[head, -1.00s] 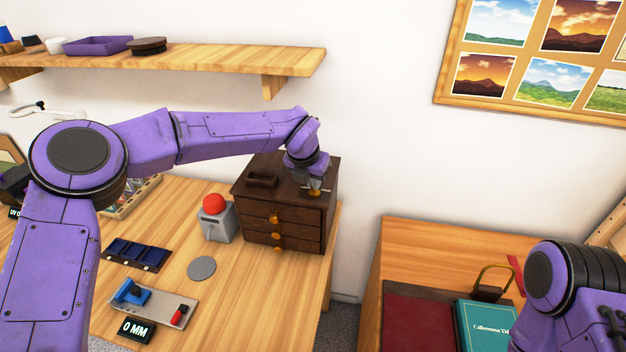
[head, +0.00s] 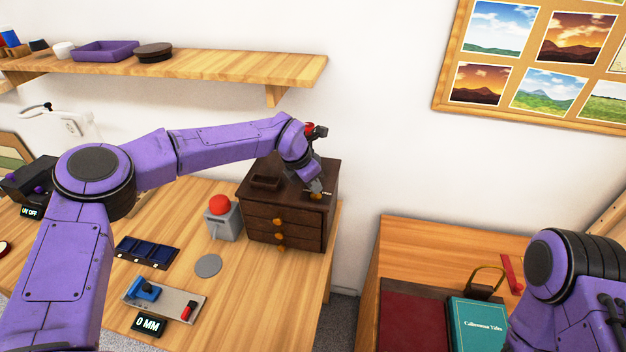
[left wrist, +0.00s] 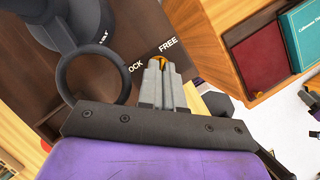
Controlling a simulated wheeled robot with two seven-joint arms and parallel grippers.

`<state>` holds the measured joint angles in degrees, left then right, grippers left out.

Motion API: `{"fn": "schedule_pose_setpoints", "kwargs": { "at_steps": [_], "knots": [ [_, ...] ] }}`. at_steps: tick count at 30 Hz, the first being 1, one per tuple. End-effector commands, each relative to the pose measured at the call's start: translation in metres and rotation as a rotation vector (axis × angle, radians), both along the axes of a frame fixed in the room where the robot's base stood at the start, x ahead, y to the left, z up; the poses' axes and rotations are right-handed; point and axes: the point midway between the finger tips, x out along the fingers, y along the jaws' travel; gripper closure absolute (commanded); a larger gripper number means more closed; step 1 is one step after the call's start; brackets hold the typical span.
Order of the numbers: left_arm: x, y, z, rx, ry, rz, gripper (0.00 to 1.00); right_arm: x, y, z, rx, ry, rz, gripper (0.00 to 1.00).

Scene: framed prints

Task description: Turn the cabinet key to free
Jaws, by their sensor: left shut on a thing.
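The dark brown cabinet (head: 284,234) stands at the table's right end, with small drawers and brass knobs on its front. The brass key (head: 316,196) is on its top, near the right front corner. My left gripper (head: 317,187) reaches down over the top and is shut on the key. In the left wrist view the grey fingertips (left wrist: 160,72) pinch the key (left wrist: 160,61), which is mostly hidden. The FREE mark (left wrist: 168,45) is just beyond the fingers; a partly hidden mark ending in OCK (left wrist: 133,67) is at their left. My right gripper is out of view.
A grey box with a red button (head: 219,205) stands just left of the cabinet. A dark tray (head: 147,251), a grey disc (head: 208,265) and a gauge (head: 165,297) lie on the table. A shelf (head: 220,66) hangs above. A green book (head: 478,325) lies at lower right.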

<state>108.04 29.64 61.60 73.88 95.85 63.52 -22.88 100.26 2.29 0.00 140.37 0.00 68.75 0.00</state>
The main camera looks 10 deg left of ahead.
Motion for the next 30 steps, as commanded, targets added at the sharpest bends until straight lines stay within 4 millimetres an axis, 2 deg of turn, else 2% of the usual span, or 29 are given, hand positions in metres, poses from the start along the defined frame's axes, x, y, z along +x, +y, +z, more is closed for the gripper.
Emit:
{"fn": "schedule_pose_setpoints", "kwargs": {
  "at_steps": [18, 20, 21, 30],
  "knots": [
    [-0.0008, -0.0011, -0.0022, 0.001, 0.002, -0.058, 1.00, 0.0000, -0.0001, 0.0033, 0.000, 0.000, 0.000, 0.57],
    [-0.0008, -0.0011, -0.0022, 0.001, 0.002, -0.058, 0.82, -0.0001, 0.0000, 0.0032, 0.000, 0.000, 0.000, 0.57],
    [-0.0008, -0.0011, -0.0022, 0.001, 0.002, -0.058, 0.69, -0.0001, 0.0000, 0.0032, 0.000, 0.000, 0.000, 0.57],
    [-0.0007, 0.0009, 0.0015, 0.000, 0.001, -0.053, 0.69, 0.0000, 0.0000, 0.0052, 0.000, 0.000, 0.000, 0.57]
  ]
}}
